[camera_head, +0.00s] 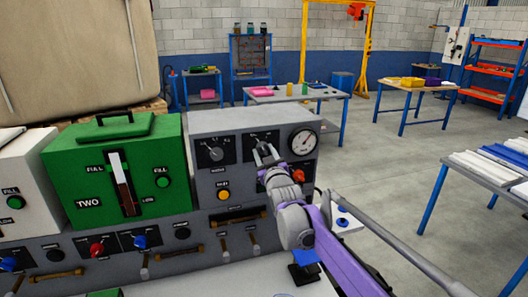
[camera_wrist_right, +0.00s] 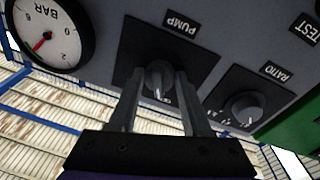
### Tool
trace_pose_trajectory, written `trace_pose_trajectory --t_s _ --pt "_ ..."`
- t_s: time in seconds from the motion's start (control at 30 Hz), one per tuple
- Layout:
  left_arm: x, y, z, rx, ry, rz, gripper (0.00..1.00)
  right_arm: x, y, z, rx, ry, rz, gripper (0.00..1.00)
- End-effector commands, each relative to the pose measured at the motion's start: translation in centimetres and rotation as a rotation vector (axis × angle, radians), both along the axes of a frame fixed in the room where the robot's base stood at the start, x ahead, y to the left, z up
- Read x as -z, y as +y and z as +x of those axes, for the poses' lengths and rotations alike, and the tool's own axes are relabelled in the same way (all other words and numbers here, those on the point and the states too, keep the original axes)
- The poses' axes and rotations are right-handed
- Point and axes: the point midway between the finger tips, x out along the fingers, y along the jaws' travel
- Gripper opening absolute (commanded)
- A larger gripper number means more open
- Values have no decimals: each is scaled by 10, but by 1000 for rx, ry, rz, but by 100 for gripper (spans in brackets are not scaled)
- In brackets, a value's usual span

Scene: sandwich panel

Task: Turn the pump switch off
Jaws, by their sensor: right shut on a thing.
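The pump switch (camera_wrist_right: 158,78) is a small grey knob on a black square plate under a PUMP label, seen turned over in the right wrist view. In the head view its black plate (camera_head: 257,139) is on the grey panel, left of the round gauge. My right gripper (camera_head: 265,152) reaches the switch from the front. In the wrist view the two fingers of this gripper (camera_wrist_right: 160,88) stand on either side of the knob and are shut on it. The fingers hide part of the knob, and its exact setting is hard to tell. My left gripper is not in view.
The ratio knob (camera_wrist_right: 242,106) sits beside the pump plate, and the BAR gauge (camera_wrist_right: 48,32) is on its other side. A red knob (camera_head: 299,176) is close to my right wrist. A green box (camera_head: 85,165) with a lever stands left of the panel.

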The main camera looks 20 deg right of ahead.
Motion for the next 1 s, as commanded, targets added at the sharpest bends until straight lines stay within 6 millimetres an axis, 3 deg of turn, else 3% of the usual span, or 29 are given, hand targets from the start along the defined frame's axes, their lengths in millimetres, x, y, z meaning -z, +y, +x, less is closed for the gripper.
trace_pose_trajectory --t_s 0.77,0.8,0.93,1.0 --pt "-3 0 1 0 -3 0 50 1 -1 0 0 -2 -100 0" --pt "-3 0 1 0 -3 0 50 1 -1 0 1 -3 -100 56" --pt "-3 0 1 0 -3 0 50 1 -1 0 1 -3 -99 78" --pt "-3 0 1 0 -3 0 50 1 -1 0 0 -3 -99 78"
